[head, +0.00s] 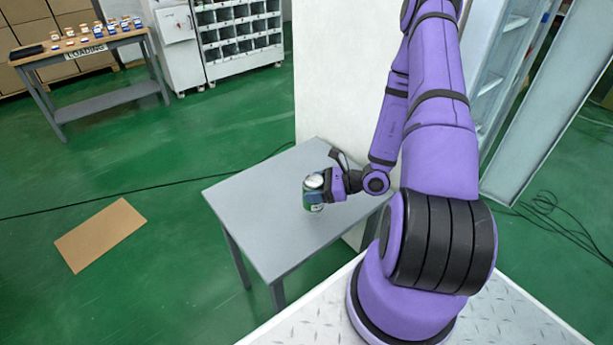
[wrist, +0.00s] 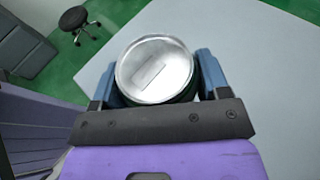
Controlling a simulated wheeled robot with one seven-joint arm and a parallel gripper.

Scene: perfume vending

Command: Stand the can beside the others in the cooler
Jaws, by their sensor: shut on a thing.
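The can (head: 312,194), dark green with a silver lid, is at the far end of my arm over the grey table. My gripper (head: 322,186) is shut on the can. In the wrist view the can's round silver lid (wrist: 155,68) sits between the two blue fingers of my gripper (wrist: 155,88), one on each side. The can looks about upright; I cannot tell whether its base touches the table. The cooler (head: 500,75) appears at the upper right of the head view, with glass and pale shelves, partly behind my arm. No other cans are visible inside it.
The grey table (head: 262,215) is otherwise bare. A white panel (head: 345,80) stands behind it. A loading bench (head: 85,48) with small items, and a white shelf rack (head: 238,30), stand at the upper left. Cardboard (head: 100,235) lies on the open green floor; cables (head: 548,208) lie at right.

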